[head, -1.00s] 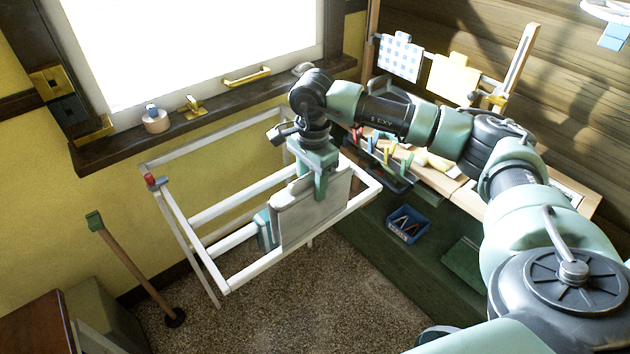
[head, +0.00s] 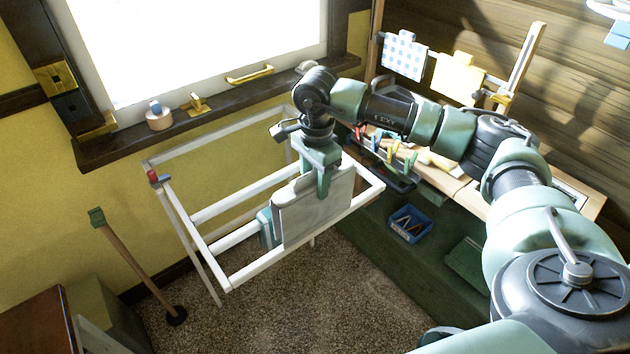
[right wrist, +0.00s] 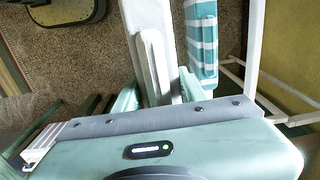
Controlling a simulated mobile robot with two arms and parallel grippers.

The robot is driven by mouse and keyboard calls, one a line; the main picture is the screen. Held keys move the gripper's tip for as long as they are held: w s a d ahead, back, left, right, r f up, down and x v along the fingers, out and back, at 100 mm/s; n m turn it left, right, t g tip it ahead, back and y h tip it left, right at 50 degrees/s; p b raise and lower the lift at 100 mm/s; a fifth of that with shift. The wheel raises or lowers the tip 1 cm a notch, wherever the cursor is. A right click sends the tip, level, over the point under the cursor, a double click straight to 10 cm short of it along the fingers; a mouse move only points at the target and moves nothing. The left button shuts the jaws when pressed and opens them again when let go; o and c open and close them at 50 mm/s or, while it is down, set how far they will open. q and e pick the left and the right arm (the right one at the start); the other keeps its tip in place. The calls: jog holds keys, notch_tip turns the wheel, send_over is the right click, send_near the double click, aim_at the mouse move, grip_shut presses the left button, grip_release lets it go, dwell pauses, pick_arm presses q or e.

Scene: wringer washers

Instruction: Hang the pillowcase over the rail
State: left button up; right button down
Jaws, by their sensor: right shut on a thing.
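The pillowcase (head: 306,217) is a flat, pale grey-white cloth held upright above the white drying rack. My right gripper (head: 324,190) is shut on its upper part, and its pale folded panel (right wrist: 151,65) shows between the fingers in the right wrist view. In the head view its lower edge meets the line of the rack's front rail (head: 254,272). It covers part of the rails behind; I cannot tell whether it touches or straddles one. My left gripper is not in view.
A teal striped cloth (right wrist: 201,45) hangs close beside the pillowcase. The rack stands near the yellow wall and window sill (head: 225,98). A bench with pegs and a blue box (head: 410,223) is to the right. A wooden-handled pole (head: 135,262) stands left.

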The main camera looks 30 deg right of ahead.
jog(key=shift+f, duration=0.3)
jog(key=shift+f+b, duration=1.05)
jog(key=shift+f, duration=0.2)
jog(key=shift+f+b, duration=2.7)
jog(key=shift+f, duration=0.7)
jog(key=shift+f+b, duration=3)
jog(key=shift+f, duration=0.7)
jog(key=c, duration=0.7)
grip_release()
